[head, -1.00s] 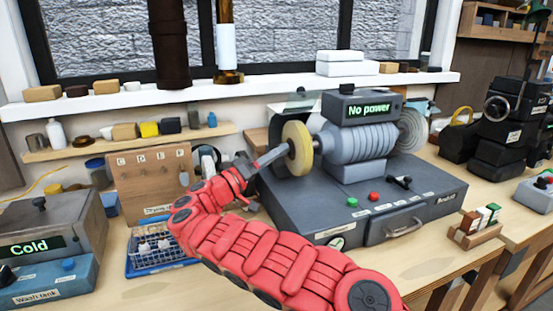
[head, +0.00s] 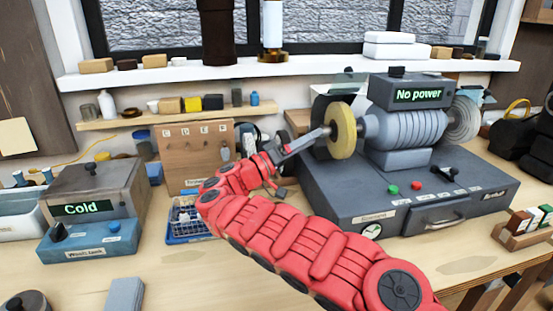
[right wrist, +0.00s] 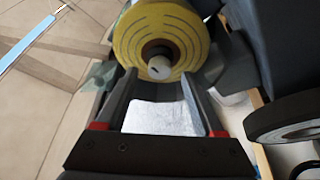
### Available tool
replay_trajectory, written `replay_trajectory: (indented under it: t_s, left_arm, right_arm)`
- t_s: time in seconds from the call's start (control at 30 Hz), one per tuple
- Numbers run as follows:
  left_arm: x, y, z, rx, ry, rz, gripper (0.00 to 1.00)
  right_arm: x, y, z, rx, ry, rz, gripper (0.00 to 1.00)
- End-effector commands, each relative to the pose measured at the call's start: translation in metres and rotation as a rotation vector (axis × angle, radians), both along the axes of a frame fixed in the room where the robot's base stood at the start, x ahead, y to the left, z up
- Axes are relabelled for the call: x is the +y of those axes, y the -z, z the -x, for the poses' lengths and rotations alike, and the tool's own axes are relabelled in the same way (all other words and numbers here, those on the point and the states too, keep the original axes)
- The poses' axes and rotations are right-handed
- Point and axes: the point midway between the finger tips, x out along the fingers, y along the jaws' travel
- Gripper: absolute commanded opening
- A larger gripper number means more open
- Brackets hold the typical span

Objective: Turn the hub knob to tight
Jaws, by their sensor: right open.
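The polishing machine (head: 410,170) stands on the bench with a yellow wheel (head: 346,118) on the left end of its shaft. In the right wrist view, the yellow wheel (right wrist: 188,22) faces me, and a small pale hub knob (right wrist: 160,67) sits at its centre. My right gripper (head: 322,134) is at the wheel's left side in the head view. In the right wrist view, its open fingers (right wrist: 159,78) lie either side of the knob's line; I cannot tell whether they touch it. The knob is hidden in the head view. My left gripper is not in view.
The machine's display (head: 416,95) reads "No power". A blue wire basket (head: 186,228) and a wooden tool board (head: 190,150) are left of the machine. A wash tank (head: 92,240) with a "Cold" display is further left. Bare bench lies in front.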

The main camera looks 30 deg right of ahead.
Motion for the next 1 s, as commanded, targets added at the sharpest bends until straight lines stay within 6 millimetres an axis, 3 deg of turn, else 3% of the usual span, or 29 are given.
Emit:
replay_trajectory:
  t_s: [0.2,0.33,0.53,0.7,1.0]
  left_arm:
    - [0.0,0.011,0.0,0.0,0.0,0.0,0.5]
    - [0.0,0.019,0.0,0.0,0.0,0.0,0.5]
    - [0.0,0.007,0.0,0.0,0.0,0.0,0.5]
    - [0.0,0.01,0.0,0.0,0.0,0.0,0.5]
    - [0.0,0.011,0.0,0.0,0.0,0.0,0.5]
  right_arm:
    - [0.06,0.02,0.001,0.002,-0.007,-0.002,0.7]
    - [0.089,0.027,0.003,0.0,-0.007,0.001,0.7]
    - [0.113,0.029,0.004,0.001,-0.005,0.001,0.7]
    - [0.127,0.036,0.005,0.0,-0.002,0.001,0.7]
    - [0.137,0.04,0.006,0.0,-0.001,-0.001,0.7]
